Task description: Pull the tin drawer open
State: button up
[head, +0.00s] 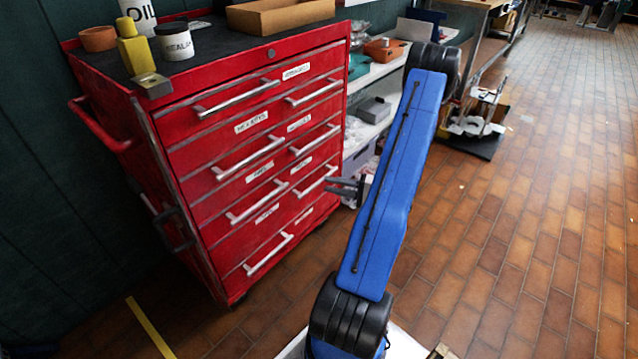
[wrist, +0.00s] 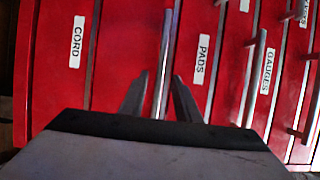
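The red tool chest (head: 190,165) stands at left in the head view, with several shut drawers with bar handles and white labels. No label reading tin can be made out. My gripper (head: 331,186) points left at the chest's right column, near a lower handle (head: 317,181). In the wrist view my gripper (wrist: 162,75) is open, its fingers on either side of a bar handle (wrist: 164,55), with visible gaps and no clear contact. The labels cord (wrist: 77,42) and pads (wrist: 202,60) flank that handle; gauges (wrist: 265,77) is farther right. Which label belongs to the handle is unclear.
Bottles and a jar (head: 174,41), a wooden tray (head: 280,14) and a small block (head: 152,84) stand on the chest top. A shelf (head: 376,104) with boxes stands right of the chest. The tiled floor (head: 530,220) at right is mostly clear.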

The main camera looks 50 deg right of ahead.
aim_at(321, 182)
jog(key=shift+x, duration=2.75)
jog(key=shift+c, duration=0.6)
grip_shut()
